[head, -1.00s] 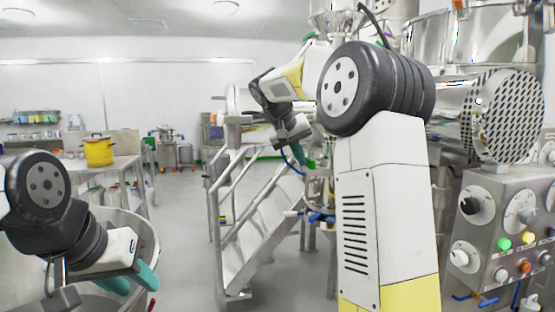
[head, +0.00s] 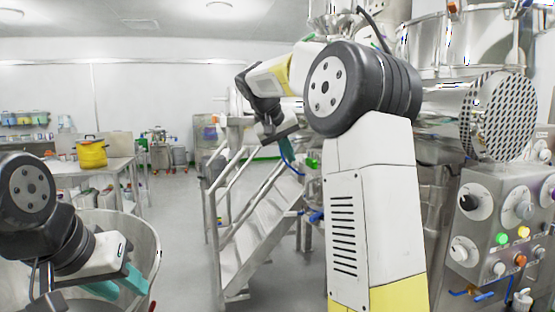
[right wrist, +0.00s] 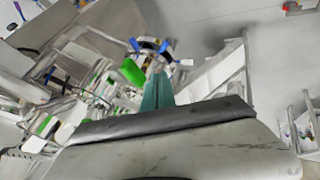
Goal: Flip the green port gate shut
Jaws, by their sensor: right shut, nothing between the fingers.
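A bright green flat piece (right wrist: 132,72) shows in the right wrist view, just up and left of my right fingertips; it looks like the port gate. I cannot tell its angle or whether it touches the fingers. My right gripper (right wrist: 157,92) is shut and empty, its teal fingers together. In the head view my right gripper (head: 287,150) hangs beyond my raised right arm, near the stair top, and the gate is not clear there. My left gripper (head: 119,284) is at lower left, its two teal fingers apart and empty, over a large steel bowl.
The steel bowl (head: 148,240) stands at lower left. A metal staircase (head: 255,230) rises in the middle. A control panel (head: 485,230) with knobs and coloured buttons stands at right. A yellow pot (head: 91,153) sits on a table behind. Floor left of the stairs is clear.

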